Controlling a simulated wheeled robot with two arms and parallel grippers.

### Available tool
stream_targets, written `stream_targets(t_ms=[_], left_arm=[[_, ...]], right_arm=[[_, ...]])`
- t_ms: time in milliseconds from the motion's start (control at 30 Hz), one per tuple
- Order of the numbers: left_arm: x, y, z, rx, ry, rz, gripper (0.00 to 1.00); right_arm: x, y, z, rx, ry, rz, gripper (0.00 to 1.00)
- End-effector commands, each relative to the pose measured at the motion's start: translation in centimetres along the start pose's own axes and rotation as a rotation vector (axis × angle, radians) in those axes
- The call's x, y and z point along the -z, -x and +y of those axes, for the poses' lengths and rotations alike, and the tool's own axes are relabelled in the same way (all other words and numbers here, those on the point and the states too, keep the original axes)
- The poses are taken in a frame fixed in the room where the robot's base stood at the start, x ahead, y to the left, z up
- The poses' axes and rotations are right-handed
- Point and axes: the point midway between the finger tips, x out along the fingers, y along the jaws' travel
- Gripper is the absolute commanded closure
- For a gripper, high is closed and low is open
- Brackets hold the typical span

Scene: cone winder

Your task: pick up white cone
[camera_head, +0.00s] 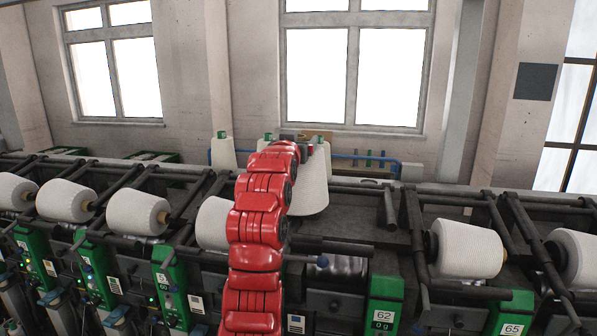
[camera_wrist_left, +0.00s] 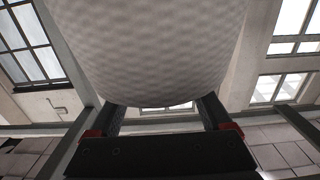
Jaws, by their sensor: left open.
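A large white cone (camera_head: 312,192) stands upright behind my red left arm in the head view, its wide end down. The arm covers its left side. My left gripper (camera_head: 306,148) is at the cone's upper part, mostly hidden by the arm. In the left wrist view, the white cone (camera_wrist_left: 160,50) fills the upper middle. The open left gripper (camera_wrist_left: 163,108) has one finger at each side of the cone's near edge. The cone hides the fingertips, so I cannot tell whether they touch it. My right gripper is not in view.
Other white cones lie in the winder positions, such as one at left (camera_head: 138,212) and one at right (camera_head: 467,248). Another cone (camera_head: 222,152) stands behind the machine. Dark bars (camera_head: 412,220) and green numbered units (camera_head: 383,314) line the machine.

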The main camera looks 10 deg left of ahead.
Motion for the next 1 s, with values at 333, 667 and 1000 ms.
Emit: stream_targets(t_ms=[333, 667, 1000], left_arm=[[-0.05, -0.02, 0.00, 0.000, -0.001, 0.001, 0.44], [-0.02, 0.00, 0.01, 0.000, 0.000, 0.001, 1.00], [0.12, 0.02, 0.00, 0.000, 0.000, 0.003, 1.00]], right_arm=[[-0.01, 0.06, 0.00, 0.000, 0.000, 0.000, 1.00], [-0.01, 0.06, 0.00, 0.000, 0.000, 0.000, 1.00], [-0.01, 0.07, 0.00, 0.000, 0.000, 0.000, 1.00]])
